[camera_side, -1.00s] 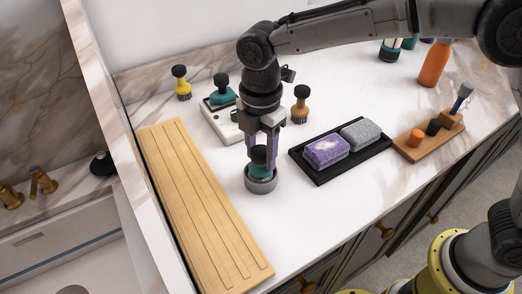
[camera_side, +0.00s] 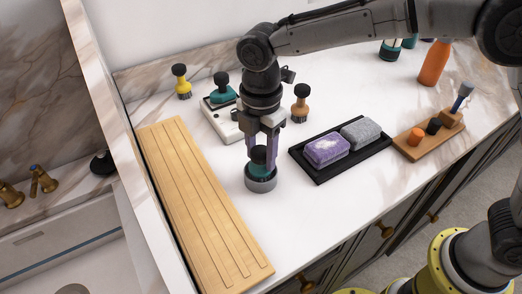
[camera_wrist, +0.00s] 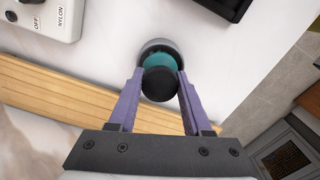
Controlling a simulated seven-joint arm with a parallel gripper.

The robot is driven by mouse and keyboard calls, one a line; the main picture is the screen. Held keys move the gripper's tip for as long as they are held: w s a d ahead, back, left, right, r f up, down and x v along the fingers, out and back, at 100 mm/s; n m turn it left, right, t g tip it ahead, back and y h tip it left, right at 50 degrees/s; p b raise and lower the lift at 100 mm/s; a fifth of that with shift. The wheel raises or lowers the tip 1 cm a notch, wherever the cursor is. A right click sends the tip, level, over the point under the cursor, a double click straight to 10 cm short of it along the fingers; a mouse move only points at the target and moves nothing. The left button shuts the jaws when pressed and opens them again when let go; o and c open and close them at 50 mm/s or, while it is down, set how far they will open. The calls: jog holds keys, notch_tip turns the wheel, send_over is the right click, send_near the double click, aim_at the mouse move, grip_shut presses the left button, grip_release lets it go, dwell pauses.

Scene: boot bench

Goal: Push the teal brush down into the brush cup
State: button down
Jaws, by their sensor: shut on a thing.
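The teal brush (camera_side: 258,168) stands upright with its black knob up and its lower part inside the grey brush cup (camera_side: 261,184). In the wrist view the black knob hides most of the teal brush (camera_wrist: 158,61), and the grey rim of the cup (camera_wrist: 161,43) shows around it. My gripper (camera_side: 259,162) is above the cup, with its two purple fingers on either side of the brush. In the wrist view my gripper (camera_wrist: 160,80) is shut on the knob. The bristles are hidden in the cup.
A wooden slatted board (camera_side: 205,205) lies left of the cup. A black tray (camera_side: 325,174) with a purple and a grey block is to the right. The counter in front is clear.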

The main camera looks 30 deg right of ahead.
jog(key=shift+f, duration=0.1)
grip_release()
dwell(0.4)
jog(key=shift+r, duration=0.2)
jog(key=shift+r, duration=3.35)
